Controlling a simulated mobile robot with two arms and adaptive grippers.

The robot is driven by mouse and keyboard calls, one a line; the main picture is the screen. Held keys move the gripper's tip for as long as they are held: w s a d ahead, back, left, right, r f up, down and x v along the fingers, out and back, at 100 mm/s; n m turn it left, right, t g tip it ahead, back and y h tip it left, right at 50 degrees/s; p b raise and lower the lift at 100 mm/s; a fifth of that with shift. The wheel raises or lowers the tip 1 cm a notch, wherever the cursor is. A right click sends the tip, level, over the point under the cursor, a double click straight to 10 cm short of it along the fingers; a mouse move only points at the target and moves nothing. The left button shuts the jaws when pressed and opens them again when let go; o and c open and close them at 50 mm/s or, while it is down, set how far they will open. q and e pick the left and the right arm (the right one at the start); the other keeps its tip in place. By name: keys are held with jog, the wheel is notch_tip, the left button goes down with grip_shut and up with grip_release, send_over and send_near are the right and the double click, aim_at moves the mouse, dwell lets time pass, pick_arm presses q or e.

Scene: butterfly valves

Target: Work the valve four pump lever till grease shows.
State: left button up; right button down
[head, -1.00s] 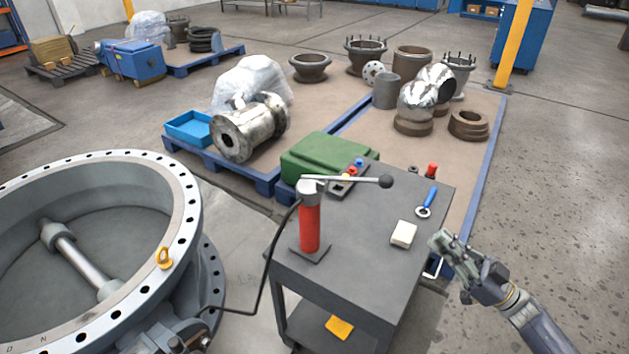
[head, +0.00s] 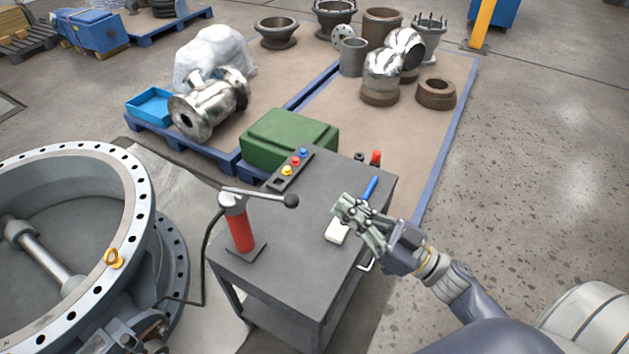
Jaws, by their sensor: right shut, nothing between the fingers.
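The red grease pump (head: 240,231) stands on its base plate on the grey cart. Its lever (head: 262,196) points right from the pump head and ends in a black ball knob (head: 291,201). A black hose (head: 204,262) runs from the pump down towards the large flanged butterfly valve (head: 140,192) at the left. No grease can be made out. My right gripper (head: 344,208) is over the cart's right part, shut and empty, to the right of the knob and apart from it. It partly covers a whitish block (head: 336,234). My left gripper is not in view.
On the cart (head: 278,268) a small rack (head: 290,171) holds coloured pieces at the back, and a blue-handled tool (head: 370,188) lies behind my gripper. A green case (head: 290,138) is behind the cart. Open floor (head: 540,170) lies right.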

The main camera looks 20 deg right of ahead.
jog(key=p+x, duration=0.4)
jog(key=x, duration=0.6)
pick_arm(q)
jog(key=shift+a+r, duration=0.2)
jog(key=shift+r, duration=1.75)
pick_arm(e)
jog(key=shift+a+f, duration=0.1)
jog(key=shift+f, duration=1.9)
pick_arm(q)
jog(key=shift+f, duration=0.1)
